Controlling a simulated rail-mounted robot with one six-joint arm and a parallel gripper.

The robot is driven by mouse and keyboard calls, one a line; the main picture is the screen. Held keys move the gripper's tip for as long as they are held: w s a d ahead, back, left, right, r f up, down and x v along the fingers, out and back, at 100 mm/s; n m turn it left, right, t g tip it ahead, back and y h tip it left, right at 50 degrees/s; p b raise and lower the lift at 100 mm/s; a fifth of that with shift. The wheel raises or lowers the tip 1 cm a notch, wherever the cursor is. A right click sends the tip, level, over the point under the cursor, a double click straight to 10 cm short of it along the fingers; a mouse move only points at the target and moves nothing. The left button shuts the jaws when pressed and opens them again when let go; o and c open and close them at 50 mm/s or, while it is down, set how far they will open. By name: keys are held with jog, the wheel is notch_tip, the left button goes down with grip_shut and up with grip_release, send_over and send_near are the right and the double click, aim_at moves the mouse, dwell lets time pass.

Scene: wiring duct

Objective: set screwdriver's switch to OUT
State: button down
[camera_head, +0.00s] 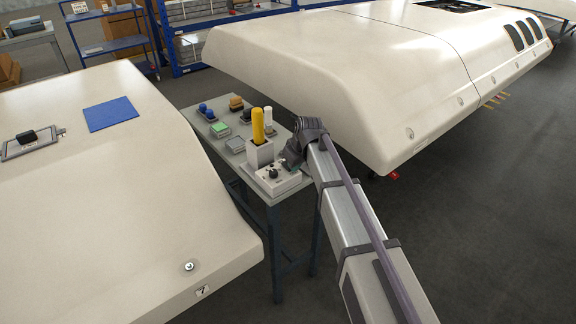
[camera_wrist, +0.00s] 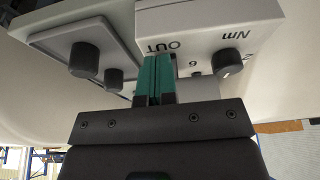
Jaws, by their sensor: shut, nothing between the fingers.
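The yellow screwdriver (camera_head: 258,125) stands upright in a pale holder (camera_head: 260,152) on a small grey table. In front of the holder is a pale control box (camera_head: 277,180) with dark knobs. In the wrist view the box (camera_wrist: 200,22) shows upside-down labels "OUT", "Nm" and "6", and a black knob (camera_wrist: 228,62) near "Nm". My gripper (camera_wrist: 155,78) has green fingertips pressed together and empty, right by the "OUT" label; I cannot tell if they touch the box. The switch is not clearly visible; the fingers may hide it. In the head view my gripper is at the box's right side.
A grey plate with a large dark knob (camera_wrist: 83,60) and a smaller one (camera_wrist: 113,80) lies left of the fingers in the wrist view. Green (camera_head: 219,129), blue (camera_head: 207,112) and brown (camera_head: 236,103) items stand farther back on the table. Large cream body shells flank it closely.

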jog(key=shift+d+r+p, duration=0.1)
jog(key=shift+r+p, duration=0.7)
jog(key=shift+r+p, duration=0.55)
jog(key=s+d+p+v, duration=0.1)
jog(key=p+v, duration=1)
jog(key=v, duration=0.1)
jog(key=shift+d, duration=0.1)
